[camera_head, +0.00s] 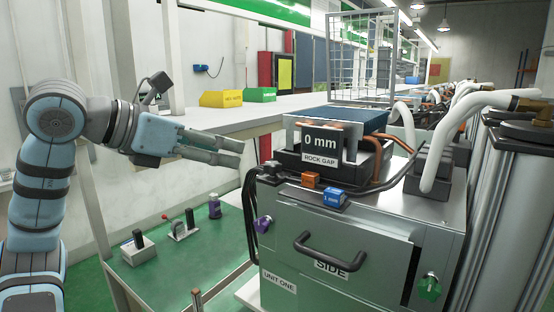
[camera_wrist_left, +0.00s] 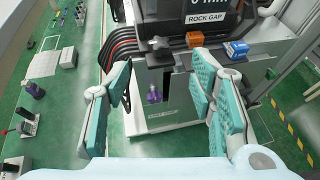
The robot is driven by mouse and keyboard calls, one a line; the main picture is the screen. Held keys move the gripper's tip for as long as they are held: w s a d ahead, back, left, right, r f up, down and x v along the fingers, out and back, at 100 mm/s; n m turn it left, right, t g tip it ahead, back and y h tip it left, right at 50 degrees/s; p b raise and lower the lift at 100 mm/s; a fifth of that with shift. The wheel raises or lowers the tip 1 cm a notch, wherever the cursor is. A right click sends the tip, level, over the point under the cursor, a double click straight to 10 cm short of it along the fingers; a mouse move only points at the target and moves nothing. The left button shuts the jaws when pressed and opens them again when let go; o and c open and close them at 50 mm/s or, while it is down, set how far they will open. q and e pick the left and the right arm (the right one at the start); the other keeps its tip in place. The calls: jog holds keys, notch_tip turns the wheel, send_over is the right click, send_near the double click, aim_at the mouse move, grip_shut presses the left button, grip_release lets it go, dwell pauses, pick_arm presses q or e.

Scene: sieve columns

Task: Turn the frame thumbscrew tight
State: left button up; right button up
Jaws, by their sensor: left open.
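No part is labelled as the frame thumbscrew. A dark star-shaped knob (camera_wrist_left: 160,46) stands on the near top edge of the grey unit, at the upper middle of the left wrist view. A purple knob (camera_head: 263,223) sits lower on the unit's left face; it also shows in the left wrist view (camera_wrist_left: 153,97). A green knob (camera_head: 430,287) is on the front at the lower right. My left gripper (camera_head: 240,150) is open and empty, left of the unit's top. In the left wrist view its teal-padded fingers (camera_wrist_left: 165,95) are wide apart, with the purple knob between them in the picture.
The unit (camera_head: 330,228) has a black handle (camera_head: 330,252) and a display (camera_head: 320,143) reading 0 mm. Orange (camera_head: 310,180) and blue (camera_head: 335,198) blocks lie on top, near dark cables. A green lower surface (camera_head: 165,265) holds small fixtures. Yellow and green bins stand behind.

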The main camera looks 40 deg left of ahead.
aim_at(272, 163)
pick_arm(q)
jog(key=p+x, duration=0.2)
jog(key=x, duration=1)
jog(key=shift+w+a+f+p, duration=0.1)
jog(key=shift+f+p, duration=0.2)
jog(key=shift+p, duration=0.1)
pick_arm(e)
jog(key=r, duration=0.2)
jog(key=shift+s+r, duration=0.4)
pick_arm(q)
jog(key=c, duration=1.2)
